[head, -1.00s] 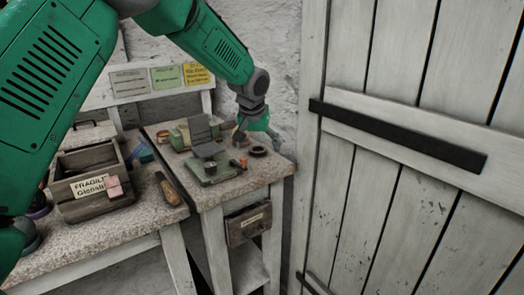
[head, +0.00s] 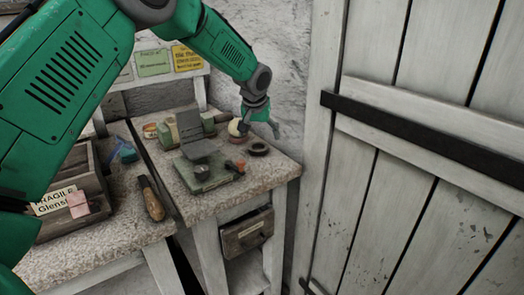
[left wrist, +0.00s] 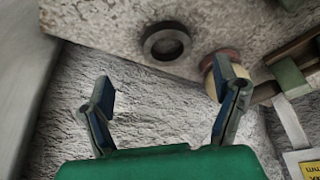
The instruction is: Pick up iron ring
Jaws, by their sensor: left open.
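The iron ring (head: 258,149) is dark and round and lies flat on the right-hand bench top (head: 225,204), near its right edge. It also shows in the left wrist view (left wrist: 167,44), at top centre beyond the fingers. My left gripper (head: 260,130) is above the back right of the bench, behind the ring and apart from it. In the left wrist view, its fingers (left wrist: 165,80) are spread with nothing between them. My right gripper is out of view.
A pale sphere (head: 234,127) is beside my left gripper. A green tool with a grey plate (head: 203,168) and a small orange item (head: 240,166) are left of the ring. A wooden crate (head: 91,178) stands further left. A plank door (head: 410,180) is at right.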

